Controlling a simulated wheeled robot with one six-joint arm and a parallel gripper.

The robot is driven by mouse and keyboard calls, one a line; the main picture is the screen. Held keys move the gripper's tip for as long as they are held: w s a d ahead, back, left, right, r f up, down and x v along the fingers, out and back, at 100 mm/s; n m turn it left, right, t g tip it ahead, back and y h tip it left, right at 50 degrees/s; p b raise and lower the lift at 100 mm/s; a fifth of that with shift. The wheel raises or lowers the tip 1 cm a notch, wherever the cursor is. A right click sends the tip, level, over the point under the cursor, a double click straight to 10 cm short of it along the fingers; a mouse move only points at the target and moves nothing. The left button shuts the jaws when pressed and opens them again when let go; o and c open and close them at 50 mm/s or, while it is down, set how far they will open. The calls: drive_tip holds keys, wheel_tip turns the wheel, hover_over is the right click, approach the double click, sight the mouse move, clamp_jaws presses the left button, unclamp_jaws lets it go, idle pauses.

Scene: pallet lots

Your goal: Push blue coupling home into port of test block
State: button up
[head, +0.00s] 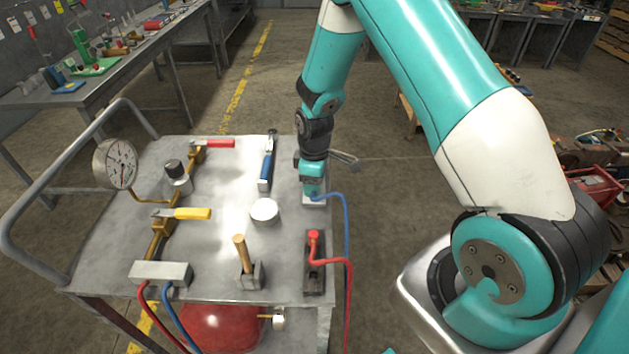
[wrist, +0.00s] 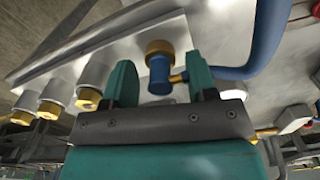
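The blue coupling (wrist: 160,76) shows in the wrist view between the two green fingers of my gripper (wrist: 160,68). It stands at a brass ring (wrist: 158,48) on the pale test block (wrist: 115,54); how deep it sits cannot be told. A gap shows on each side of the coupling, so my gripper looks open around it. A blue hose (wrist: 266,40) leads to its side. In the head view my gripper (head: 312,190) is low over the test block (head: 315,201) at the cart's right edge, hiding the coupling there.
The metal cart top (head: 215,225) also holds a red coupling with hose (head: 314,238), a wooden-handled lever (head: 242,252), a white round lid (head: 265,210), a blue-handled tool (head: 266,170) and a gauge (head: 115,164). More capped fittings (wrist: 88,97) line up left in the wrist view.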

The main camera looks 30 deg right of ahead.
wheel_tip(320, 180, up, 17)
drive_tip(key=b, duration=0.1)
drive_tip(key=shift+r, duration=0.2)
idle(0.3)
idle(1.3)
